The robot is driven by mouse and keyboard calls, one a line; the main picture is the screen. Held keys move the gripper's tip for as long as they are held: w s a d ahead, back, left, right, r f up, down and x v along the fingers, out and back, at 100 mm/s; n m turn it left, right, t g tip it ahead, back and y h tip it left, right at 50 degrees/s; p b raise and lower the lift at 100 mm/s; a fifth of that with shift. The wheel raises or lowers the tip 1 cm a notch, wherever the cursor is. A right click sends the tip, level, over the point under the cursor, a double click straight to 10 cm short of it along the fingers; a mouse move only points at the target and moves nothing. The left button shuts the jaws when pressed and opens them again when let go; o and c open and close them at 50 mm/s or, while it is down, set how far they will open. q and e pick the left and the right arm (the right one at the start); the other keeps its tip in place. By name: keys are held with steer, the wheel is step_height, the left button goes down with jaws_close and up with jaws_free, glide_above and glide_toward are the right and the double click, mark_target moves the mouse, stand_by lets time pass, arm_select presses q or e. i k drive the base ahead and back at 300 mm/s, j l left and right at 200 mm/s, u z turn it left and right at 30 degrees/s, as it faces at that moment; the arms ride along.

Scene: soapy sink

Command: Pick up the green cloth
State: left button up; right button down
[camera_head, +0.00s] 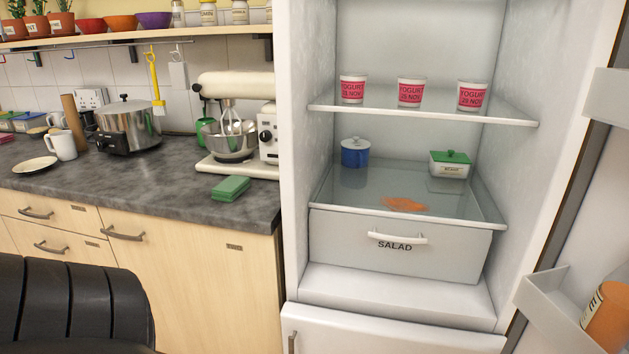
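The green cloth (231,188) lies folded on the dark grey worktop, near its right front corner. It is in front of the cream stand mixer and left of the fridge, and nothing covers it. A black ribbed part of my own body shows at the lower left. Neither of my grippers is in view, and nothing shows touching the cloth.
The stand mixer (234,115) stands behind the cloth. The open fridge (294,180) rises to the right of the worktop, with yogurt pots (410,92) and an orange spill (404,203) inside. The worktop (150,190) left of the cloth is clear.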

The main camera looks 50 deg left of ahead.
mark_target(230, 189)
steer(key=u, duration=2.1)
